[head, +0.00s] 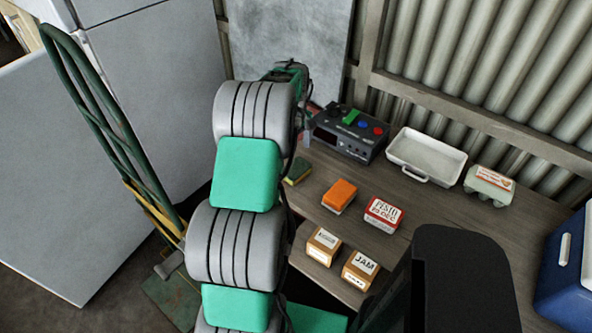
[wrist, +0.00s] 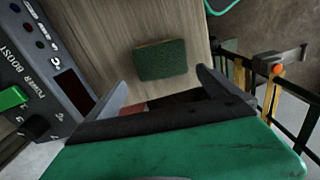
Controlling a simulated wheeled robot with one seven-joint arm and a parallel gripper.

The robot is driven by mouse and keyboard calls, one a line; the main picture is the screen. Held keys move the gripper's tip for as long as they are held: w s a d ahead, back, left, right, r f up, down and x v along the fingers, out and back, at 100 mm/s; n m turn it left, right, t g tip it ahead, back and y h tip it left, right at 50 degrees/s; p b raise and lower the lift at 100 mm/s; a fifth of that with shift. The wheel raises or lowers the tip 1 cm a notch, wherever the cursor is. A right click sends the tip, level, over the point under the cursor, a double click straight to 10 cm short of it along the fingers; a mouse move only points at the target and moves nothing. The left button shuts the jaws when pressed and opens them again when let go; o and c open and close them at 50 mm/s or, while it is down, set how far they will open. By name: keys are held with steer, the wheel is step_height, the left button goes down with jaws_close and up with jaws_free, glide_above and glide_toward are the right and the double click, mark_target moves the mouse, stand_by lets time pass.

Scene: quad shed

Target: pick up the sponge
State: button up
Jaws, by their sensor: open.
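The sponge, with a dark green top and a yellowish lower side, lies on the wooden bench near its left edge in the head view (head: 298,171). It is partly hidden there by my arm. In the wrist view the sponge (wrist: 160,60) shows its green face, lying flat beyond my fingertips. My gripper (wrist: 161,77) is open and empty, with one finger on each side of the sponge's line in the picture. I cannot tell the height between the fingertips and the sponge. In the head view my arm hides most of the gripper.
A dark power booster box (head: 346,133) stands behind the sponge, close to the gripper; it also shows in the wrist view (wrist: 50,60). A white tray (head: 427,157), egg carton (head: 489,185), orange block (head: 340,195) and several labelled boxes are on the right. A hand truck (head: 115,135) stands left.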

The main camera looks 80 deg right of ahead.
mark_target(293, 166)
steer(key=f+p, duration=0.1)
steer(key=f, duration=0.4)
steer(key=shift+a+f, duration=0.2)
steer(key=c, duration=1.3)
steer(key=shift+r, duration=0.55)
steer(key=a+r, duration=0.1)
steer(key=r, duration=0.1)
steer(key=a+r+b, duration=0.1)
steer(key=r, duration=0.2)
steer(key=s+a+r+b, duration=0.1)
steer(key=a+r, duration=0.1)
steer(key=shift+a+r, duration=0.1)
steer(key=shift+r, duration=0.05)
steer(key=a+r, duration=0.1)
steer(key=a, duration=0.2)
steer(key=s+a+r+b, duration=0.1)
steer(key=a+r, duration=0.1)
steer(key=a, duration=0.1)
steer(key=s+a+r, duration=0.1)
steer(key=a, duration=0.2)
steer(key=shift+s+a+r+b, duration=0.2)
steer(key=shift+a+r+b, duration=0.05)
steer(key=shift+r+b, duration=0.1)
